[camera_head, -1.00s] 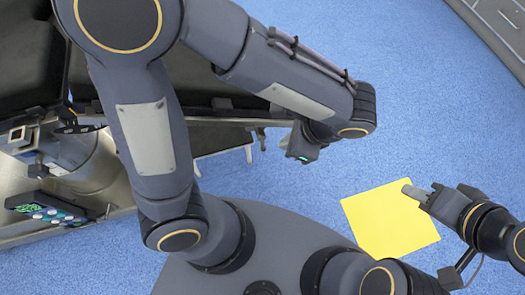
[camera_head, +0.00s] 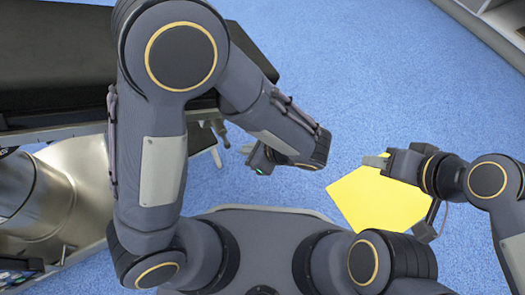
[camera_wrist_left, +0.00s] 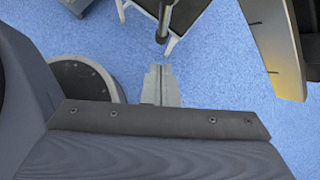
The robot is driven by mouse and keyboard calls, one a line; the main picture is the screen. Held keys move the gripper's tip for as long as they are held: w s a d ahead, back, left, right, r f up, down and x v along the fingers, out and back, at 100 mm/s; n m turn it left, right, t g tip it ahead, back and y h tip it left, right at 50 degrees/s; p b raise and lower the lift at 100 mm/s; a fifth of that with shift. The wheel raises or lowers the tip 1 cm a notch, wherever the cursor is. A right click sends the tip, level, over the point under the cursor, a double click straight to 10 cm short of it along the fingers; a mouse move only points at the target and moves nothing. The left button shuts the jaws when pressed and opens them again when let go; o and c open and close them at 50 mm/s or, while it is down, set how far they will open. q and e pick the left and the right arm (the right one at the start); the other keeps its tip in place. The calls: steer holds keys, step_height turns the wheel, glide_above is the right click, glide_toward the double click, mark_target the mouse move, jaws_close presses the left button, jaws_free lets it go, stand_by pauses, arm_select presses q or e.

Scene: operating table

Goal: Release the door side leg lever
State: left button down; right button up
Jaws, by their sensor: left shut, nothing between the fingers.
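The operating table (camera_head: 60,60) has a dark padded top at the upper left of the head view. A dark lever-like rod (camera_head: 221,131) sticks out below its edge; it seems to be the rod at the top of the left wrist view (camera_wrist_left: 163,22). I cannot tell for sure that it is the door side leg lever. My left gripper (camera_head: 250,151) is shut and empty beside the rod. In the wrist view its fingertips (camera_wrist_left: 160,70) appear just below the rod's end, with a visible gap. My right gripper (camera_head: 376,160) is over the yellow sheet, its jaw opening unclear.
A yellow sheet (camera_head: 385,205) lies on the blue floor. A white frame part (camera_head: 214,154) shows near the rod and under the table edge. The table's metal column (camera_head: 45,200) stands at left. A cabinet (camera_head: 495,30) is at the upper right. The floor between is clear.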

mark_target(225, 146)
arm_select(q)
steer(key=shift+w+a+b, duration=0.2)
steer(key=shift+w+a, duration=0.15)
steer(key=shift+a, duration=0.45)
steer(key=shift+w+a+b, duration=0.2)
steer(key=shift+w+a, duration=0.1)
steer(key=shift+a, duration=0.5)
steer(key=shift+r, duration=0.1)
steer(key=shift+s+a+r+y+p, duration=0.1)
steer(key=shift+y+p, duration=0.2)
steer(key=shift+p, duration=0.5)
steer(key=shift+s+a+g+p, duration=0.1)
steer(key=shift+g+p, duration=0.2)
steer(key=shift+s+a+f, duration=0.1)
steer(key=shift+a+f, duration=0.05)
steer(key=shift+f, duration=0.2)
steer(key=shift+r, duration=0.1)
